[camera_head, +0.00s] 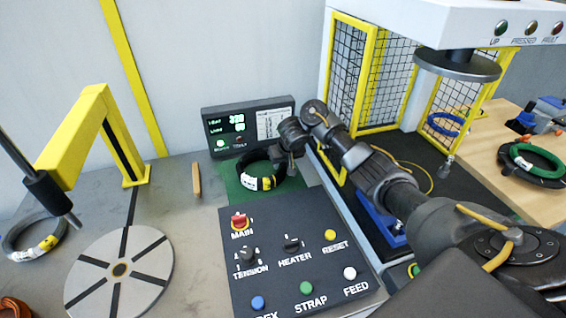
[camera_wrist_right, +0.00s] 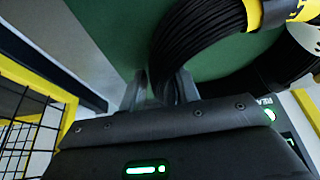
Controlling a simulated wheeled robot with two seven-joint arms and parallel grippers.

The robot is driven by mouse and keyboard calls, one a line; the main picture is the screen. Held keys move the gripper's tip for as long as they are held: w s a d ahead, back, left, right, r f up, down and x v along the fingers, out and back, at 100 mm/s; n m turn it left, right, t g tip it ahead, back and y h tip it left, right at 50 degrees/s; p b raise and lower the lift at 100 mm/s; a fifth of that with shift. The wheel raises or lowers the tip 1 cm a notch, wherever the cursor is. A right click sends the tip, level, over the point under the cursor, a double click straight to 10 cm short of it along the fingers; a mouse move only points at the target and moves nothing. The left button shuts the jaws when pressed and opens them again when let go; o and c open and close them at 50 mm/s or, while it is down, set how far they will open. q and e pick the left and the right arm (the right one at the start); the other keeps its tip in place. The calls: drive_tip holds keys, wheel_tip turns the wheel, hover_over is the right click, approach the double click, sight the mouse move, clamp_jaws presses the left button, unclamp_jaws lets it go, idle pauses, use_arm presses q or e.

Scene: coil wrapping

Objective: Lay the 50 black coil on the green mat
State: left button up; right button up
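The black coil (camera_head: 251,182), with yellow and white tags, is at the green mat (camera_head: 236,194) behind the control panel. It also fills the upper right of the right wrist view (camera_wrist_right: 196,37), with green mat behind it. Whether it rests fully on the mat or is slightly raised is unclear. My right gripper (camera_head: 288,166) reaches down at the coil's right edge. In the right wrist view its fingers (camera_wrist_right: 160,90) are close together with the coil's rim between them, partly hidden. My left gripper is not in view.
The control panel (camera_head: 290,262) lies in front of the mat, and a display (camera_head: 249,127) stands behind it. A yellow-framed mesh cage (camera_head: 345,75) with a press is to the right. A round turntable (camera_head: 118,272), a yellow post and another coil (camera_head: 30,240) are left. A green-wrapped coil (camera_head: 535,163) lies far right.

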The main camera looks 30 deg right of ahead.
drive_tip(key=shift+o, duration=0.7)
drive_tip(key=shift+r, duration=0.3)
drive_tip(key=p+v, duration=1.1)
drive_tip(key=shift+s+r+p, duration=0.2)
drive_tip(key=shift+r+p, duration=0.1)
drive_tip(key=shift+r, duration=0.05)
